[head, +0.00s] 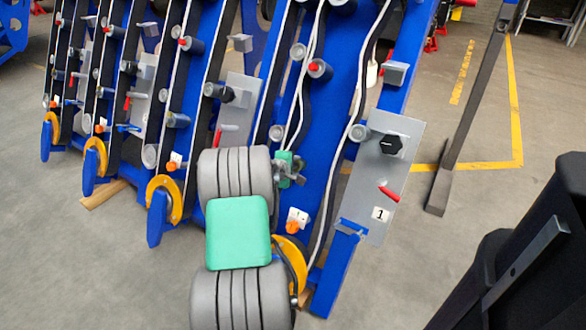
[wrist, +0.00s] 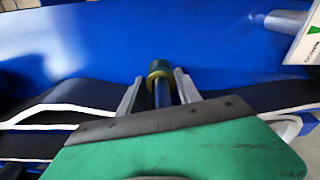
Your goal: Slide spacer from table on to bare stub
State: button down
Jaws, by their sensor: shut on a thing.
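My gripper (head: 298,171) is in front of the blue sloping frame (head: 335,95) in the head view, right of my grey and green arm links. In the wrist view its two grey fingers (wrist: 160,76) stand either side of a small round dark part with a yellow-green rim (wrist: 159,66). I take this ring to be the spacer, held between the fingertips. A dark, rod-like shape (wrist: 163,96) shows between the fingers, below the ring. Whether the ring is around a stub or only in front of one, I cannot tell. No table is in view.
Grey rollers, one of them red-tipped (head: 320,69), stick out of the blue frames. A grey plate marked 1 (head: 380,213) with a black knob (head: 391,145) and a red handle (head: 389,193) is right of my gripper. Pale cables run along the frame.

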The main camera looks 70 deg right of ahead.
jog(key=shift+b+x, duration=0.7)
jog(key=shift+x, duration=0.85)
jog(key=c, duration=0.7)
grip_release()
jog(key=shift+s, duration=0.2)
jog(key=shift+c, duration=0.2)
jog(key=shift+a+r, duration=0.1)
jog(key=shift+a, duration=0.05)
jog(key=p+v, duration=0.3)
jog(key=v, duration=0.4)
jog(key=shift+r, duration=0.15)
jog(key=shift+a, duration=0.25)
jog(key=shift+r, duration=0.1)
